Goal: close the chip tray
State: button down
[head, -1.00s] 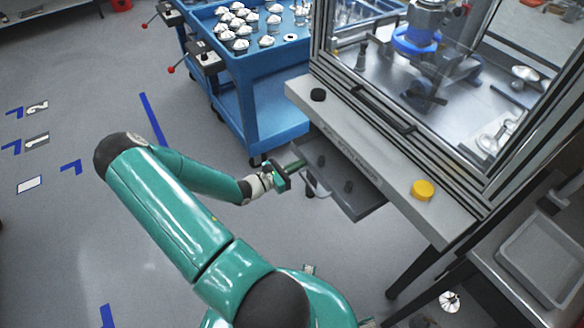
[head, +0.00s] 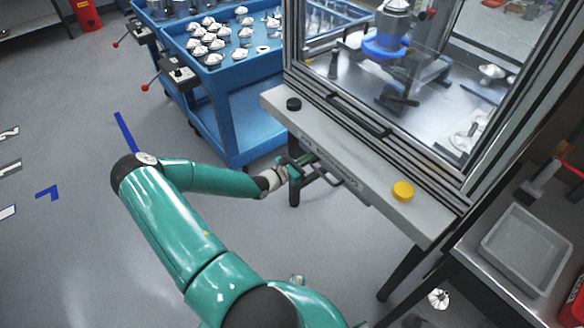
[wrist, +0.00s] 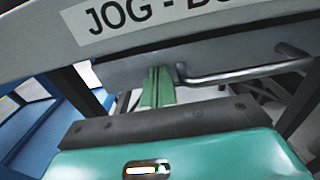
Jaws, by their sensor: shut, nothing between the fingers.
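The chip tray's grey front panel (wrist: 215,52) shows in the wrist view, just under the machine's labelled ledge. A bar handle (wrist: 250,72) runs across its right part; it also shows in the head view (head: 328,179). The tray sits in under the ledge; its inside is hidden. My gripper (wrist: 157,76) is shut and empty, its green fingertips at the panel, left of the handle. They look to be against it, though exact contact is hard to tell. In the head view my gripper (head: 306,159) is at the ledge's front edge.
The grey ledge (head: 345,150) carries a black knob (head: 293,104) and a yellow knob (head: 402,191). A blue cart (head: 232,120) with white-topped parts stands behind my arm. A metal table with a grey bin (head: 522,250) is at the right. Floor at the left is free.

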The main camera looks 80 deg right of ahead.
jog(key=x, duration=0.8)
